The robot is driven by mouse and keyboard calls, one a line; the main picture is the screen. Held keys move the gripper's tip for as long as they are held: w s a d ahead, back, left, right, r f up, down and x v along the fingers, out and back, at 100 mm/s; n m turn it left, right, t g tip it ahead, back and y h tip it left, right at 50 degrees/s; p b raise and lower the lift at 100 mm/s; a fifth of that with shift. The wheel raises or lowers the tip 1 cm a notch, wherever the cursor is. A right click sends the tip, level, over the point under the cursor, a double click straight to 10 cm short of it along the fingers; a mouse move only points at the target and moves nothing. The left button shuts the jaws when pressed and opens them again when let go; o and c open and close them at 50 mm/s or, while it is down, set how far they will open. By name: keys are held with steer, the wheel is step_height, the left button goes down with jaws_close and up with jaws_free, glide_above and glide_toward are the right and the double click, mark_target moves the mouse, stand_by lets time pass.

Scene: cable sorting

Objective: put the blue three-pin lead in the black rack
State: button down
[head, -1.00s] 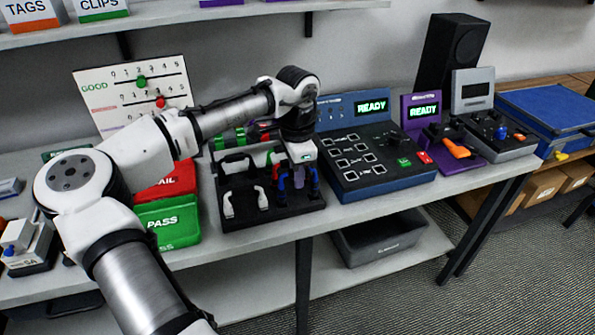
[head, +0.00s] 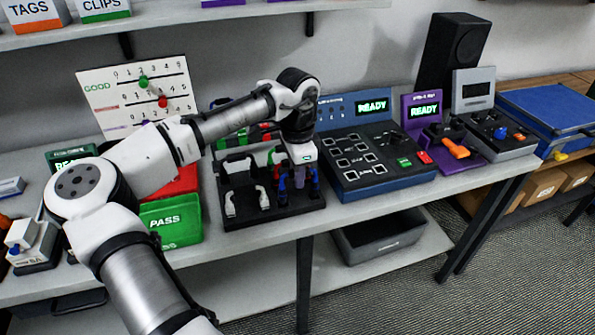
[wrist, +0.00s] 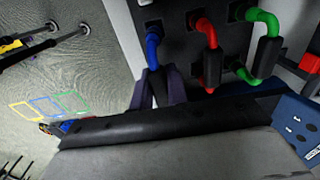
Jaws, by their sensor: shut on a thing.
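The black rack (head: 272,212) stands on the bench, with white, red, green and blue leads in or on it. My gripper (head: 299,182) points down over its right side. In the wrist view the dark fingers of my gripper (wrist: 156,85) are shut on the blue three-pin lead (wrist: 152,48), whose bent blue end shows above them. The lead's lower end is hidden, so I cannot tell whether it touches the rack. A red lead (wrist: 208,50) and a green lead (wrist: 262,28) stand beside it, apart from the fingers.
A blue console (head: 375,165) stands close to the right of the rack. The green PASS bin (head: 170,222) and a red bin (head: 178,183) are to its left. A white GOOD board (head: 140,95) leans at the back. A grey bin (head: 380,240) sits under the bench.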

steer(key=shift+f+p, duration=0.45)
steer(key=shift+f, duration=0.5)
stand_by(1.6)
steer(key=c, duration=1.3)
jaws_free()
steer(key=shift+o, duration=0.5)
steer(key=o, duration=0.5)
steer(key=shift+r, duration=0.1)
steer(key=shift+r+p, duration=3.55)
steer(key=shift+r, duration=0.4)
